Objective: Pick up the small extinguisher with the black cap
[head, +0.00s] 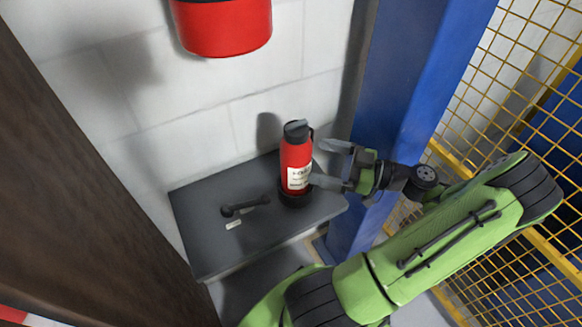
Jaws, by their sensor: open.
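The small extinguisher (296,164) is a red cylinder with a black cap, a white label and a dark base. It stands upright on a dark grey shelf (198,229) against the wall. My gripper (318,164) is open, just right of the extinguisher at about its body height. One finger points toward the upper body and the other toward the label. The fingertips are very close to the extinguisher. I cannot tell whether they touch it or how far they reach around it.
A black handled tool (245,206) and a small pale tag (234,224) lie on the shelf's left part. A larger red object (222,27) hangs on the wall above. A blue post (408,95) and yellow mesh (500,90) stand close on the right. A brown panel (70,160) is at left.

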